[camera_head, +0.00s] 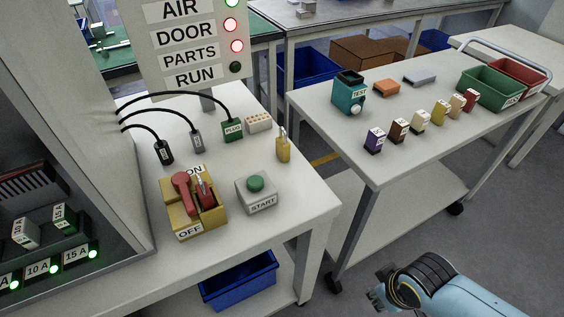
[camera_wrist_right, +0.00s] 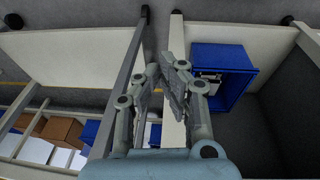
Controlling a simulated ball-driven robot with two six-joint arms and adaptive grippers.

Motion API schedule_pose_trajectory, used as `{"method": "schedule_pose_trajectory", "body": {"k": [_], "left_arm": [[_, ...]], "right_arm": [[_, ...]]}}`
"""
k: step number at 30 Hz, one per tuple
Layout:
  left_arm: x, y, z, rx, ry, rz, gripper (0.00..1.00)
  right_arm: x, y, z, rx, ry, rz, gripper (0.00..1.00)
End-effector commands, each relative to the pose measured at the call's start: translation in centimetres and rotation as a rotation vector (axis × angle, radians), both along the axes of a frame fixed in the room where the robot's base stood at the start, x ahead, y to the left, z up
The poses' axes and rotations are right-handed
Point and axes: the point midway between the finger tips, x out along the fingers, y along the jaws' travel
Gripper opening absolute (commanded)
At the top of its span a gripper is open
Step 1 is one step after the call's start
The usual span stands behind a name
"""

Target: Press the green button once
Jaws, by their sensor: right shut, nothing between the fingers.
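The green button (camera_head: 256,183) sits on top of a grey box labelled START (camera_head: 257,199), near the right edge of the left table in the head view. It stands up from the box, and nothing touches it. My right gripper (camera_head: 376,297) is at the bottom of the head view, below and to the right of the button, out over the floor and well apart from the box. In the right wrist view my right gripper (camera_wrist_right: 168,68) has its fingers together with nothing between them. The button does not show in the wrist view. My left gripper is not in view.
Left of the START box is a yellow ON/OFF switch (camera_head: 194,205) with a red lever. A yellow padlock (camera_head: 283,145) stands behind the box. The table edge lies between my right gripper and the button. A blue bin (camera_head: 240,281) is below; the right table (camera_head: 400,165) holds small labelled blocks.

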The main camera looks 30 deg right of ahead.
Motion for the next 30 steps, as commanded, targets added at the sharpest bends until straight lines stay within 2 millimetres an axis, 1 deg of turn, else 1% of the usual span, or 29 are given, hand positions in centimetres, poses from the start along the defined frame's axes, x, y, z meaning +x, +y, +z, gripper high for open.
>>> {"method": "schedule_pose_trajectory", "body": {"k": [1,2,3,5,6,8,9,11,12,14,15,17,18,19,21,23,24,26,27,30], "left_arm": [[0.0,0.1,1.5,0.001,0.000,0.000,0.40],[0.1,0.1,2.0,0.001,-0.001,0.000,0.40],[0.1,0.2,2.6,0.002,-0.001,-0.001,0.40],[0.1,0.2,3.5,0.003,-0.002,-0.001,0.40],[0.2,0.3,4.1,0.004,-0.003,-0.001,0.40],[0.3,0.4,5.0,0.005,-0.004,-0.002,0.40],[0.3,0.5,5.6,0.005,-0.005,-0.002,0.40],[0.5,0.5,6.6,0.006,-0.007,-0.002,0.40],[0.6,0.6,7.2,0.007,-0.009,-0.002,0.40],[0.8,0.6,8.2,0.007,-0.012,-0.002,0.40],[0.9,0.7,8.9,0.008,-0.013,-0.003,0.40],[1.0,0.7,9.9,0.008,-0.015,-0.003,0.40],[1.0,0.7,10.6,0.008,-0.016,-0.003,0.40],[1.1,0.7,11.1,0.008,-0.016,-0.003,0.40],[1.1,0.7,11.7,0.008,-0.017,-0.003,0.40],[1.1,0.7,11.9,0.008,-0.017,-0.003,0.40],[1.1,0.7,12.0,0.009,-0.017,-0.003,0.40],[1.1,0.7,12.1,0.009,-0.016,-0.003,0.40],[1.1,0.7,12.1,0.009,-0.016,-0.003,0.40],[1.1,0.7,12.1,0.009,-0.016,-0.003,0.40]], "right_arm": [[1.0,0.2,3.2,0.000,-0.015,0.004,0.00],[1.5,0.3,4.6,0.000,-0.020,0.006,0.00],[2.1,0.4,6.5,0.000,-0.025,0.009,0.00],[2.9,0.7,9.4,0.000,-0.035,0.016,0.00],[3.4,0.8,11.4,0.001,-0.042,0.022,0.00],[4.0,1.1,14.2,0.003,-0.051,0.032,0.00],[4.5,1.4,16.2,0.005,-0.058,0.044,0.00],[5.0,1.8,19.1,0.008,-0.068,0.064,0.00],[5.4,2.1,21.1,0.010,-0.075,0.085,0.00],[6.1,2.6,24.0,0.016,-0.089,0.124,0.00],[6.6,3.1,25.9,0.022,-0.098,0.162,0.00],[7.6,4.0,28.7,0.033,-0.119,0.240,0.00],[8.5,4.8,30.2,0.041,-0.136,0.316,0.00],[9.5,5.5,31.2,0.049,-0.153,0.388,0.00],[11.8,7.4,32.1,0.067,-0.201,0.569,0.00],[14.0,8.8,32.1,0.073,-0.250,0.715,0.00],[15.4,9.8,32.0,0.075,-0.288,0.809,0.00],[17.6,11.2,31.6,0.070,-0.346,0.940,0.00],[19.0,12.0,31.4,0.063,-0.388,1.017,0.00],[22.0,13.8,30.9,0.034,-0.485,1.180,0.00]]}}
